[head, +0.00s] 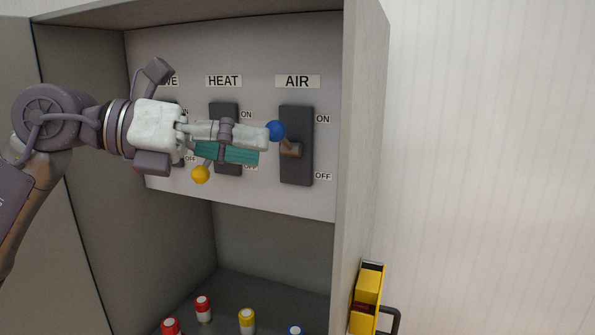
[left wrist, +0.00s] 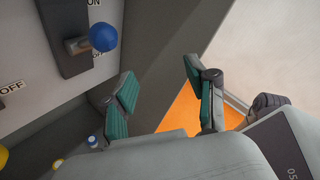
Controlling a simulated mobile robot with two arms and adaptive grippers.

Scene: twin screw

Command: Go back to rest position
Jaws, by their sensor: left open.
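My left gripper (head: 245,147) reaches in from the left in front of the switch panel (head: 300,50) and hides part of the HEAT switch (head: 223,110). In the left wrist view the two green-padded fingers (left wrist: 158,90) are apart with nothing between them. The AIR switch (head: 297,120) has a lever with a blue knob (head: 276,131), angled upward; the knob also shows in the left wrist view (left wrist: 103,36), beside the fingers and apart from them. A yellow knob (head: 200,174) hangs low, just below the gripper. A third switch at left is mostly hidden by my arm. My right gripper is not seen.
The grey cabinet's right wall (head: 362,130) stands close to the AIR switch. Red-capped (head: 203,308), yellow-capped (head: 247,320) and blue-capped items stand on the cabinet floor. A yellow device (head: 367,297) is on the cabinet's right outer side. The right of the view is bare wall.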

